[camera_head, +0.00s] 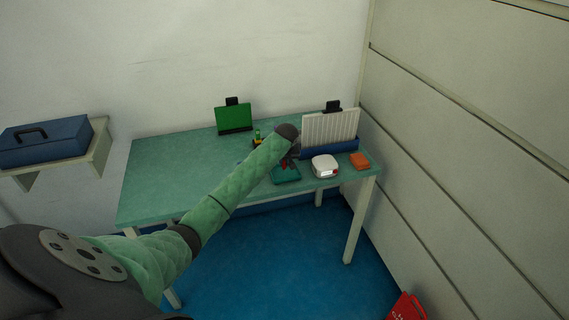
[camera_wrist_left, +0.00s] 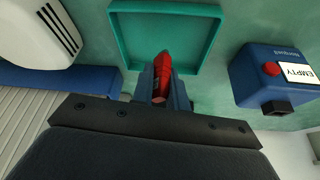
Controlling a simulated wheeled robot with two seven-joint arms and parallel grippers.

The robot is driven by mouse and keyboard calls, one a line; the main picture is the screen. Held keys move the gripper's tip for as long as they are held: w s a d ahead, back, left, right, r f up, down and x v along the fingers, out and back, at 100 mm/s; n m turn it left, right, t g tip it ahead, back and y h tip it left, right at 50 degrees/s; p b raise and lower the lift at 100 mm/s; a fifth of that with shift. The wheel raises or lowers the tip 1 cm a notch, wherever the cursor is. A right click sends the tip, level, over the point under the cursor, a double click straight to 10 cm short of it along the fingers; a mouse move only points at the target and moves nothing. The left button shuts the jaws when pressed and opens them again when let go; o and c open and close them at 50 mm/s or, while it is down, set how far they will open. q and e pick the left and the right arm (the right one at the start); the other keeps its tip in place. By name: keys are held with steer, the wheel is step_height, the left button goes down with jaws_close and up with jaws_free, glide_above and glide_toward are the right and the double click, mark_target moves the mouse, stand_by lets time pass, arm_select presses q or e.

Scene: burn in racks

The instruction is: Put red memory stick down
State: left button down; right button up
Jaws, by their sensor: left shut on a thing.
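My left gripper (camera_wrist_left: 163,95) is shut on the red memory stick (camera_wrist_left: 162,68) in the left wrist view. The stick points over a shallow teal tray (camera_wrist_left: 206,11), whose inside looks empty apart from it. I cannot tell whether the stick touches the tray floor. In the head view my left gripper (camera_head: 292,157) reaches down at the teal tray (camera_head: 290,179) on the green table, and a bit of red (camera_head: 284,163) shows there. My right gripper is in neither view.
A blue box labelled EMPTY with a red button (camera_wrist_left: 271,69) stands right of the tray in the wrist view. In the head view, a white device (camera_head: 324,165), an orange block (camera_head: 360,161), a ribbed panel rack (camera_head: 330,130) and a green board (camera_head: 233,118) stand on the table (camera_head: 165,170). Its left part is clear.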

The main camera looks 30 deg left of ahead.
arm_select(q)
steer(key=shift+f, duration=0.9)
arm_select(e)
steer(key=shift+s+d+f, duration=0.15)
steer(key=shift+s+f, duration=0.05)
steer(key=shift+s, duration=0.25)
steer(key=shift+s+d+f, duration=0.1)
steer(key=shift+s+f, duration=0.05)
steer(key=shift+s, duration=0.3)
arm_select(q)
steer(key=shift+f, duration=0.15)
steer(key=c, duration=1.4)
jaws_free()
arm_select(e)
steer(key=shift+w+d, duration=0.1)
